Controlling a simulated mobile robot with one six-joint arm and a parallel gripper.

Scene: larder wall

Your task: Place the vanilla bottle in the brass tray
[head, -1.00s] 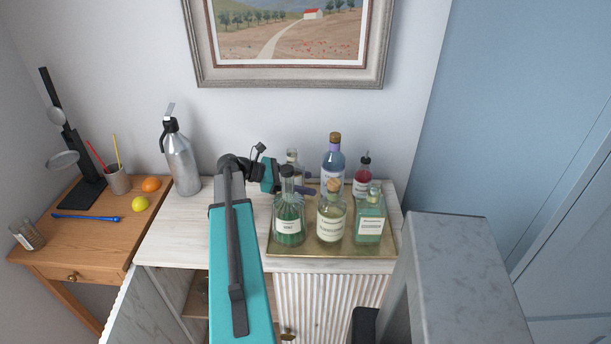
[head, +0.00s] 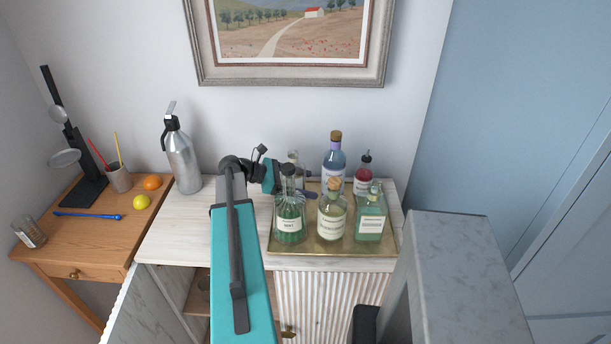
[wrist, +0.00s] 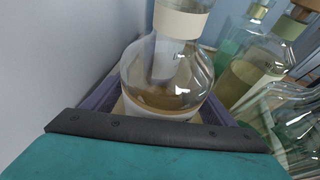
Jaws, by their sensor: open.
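A round clear bottle with a pale collar and a little amber liquid (wrist: 165,75) stands upright between my jaws in the wrist view. It is probably the vanilla bottle, but no name is readable on it. In the head view its upper part (head: 293,157) shows behind the mint bottle, and its base is hidden. My gripper (head: 303,185) is open, with one dark purple finger on each side of this bottle. The brass tray (head: 330,250) lies on the pale cabinet top. I cannot tell whether the bottle's base rests on the tray.
A mint bottle (head: 290,222), a pale green bottle (head: 332,215), a square green bottle (head: 370,220), a blue bottle (head: 334,165) and a red bottle (head: 363,175) crowd the tray. A steel siphon (head: 183,165) stands left. The cabinet top between siphon and tray is partly free.

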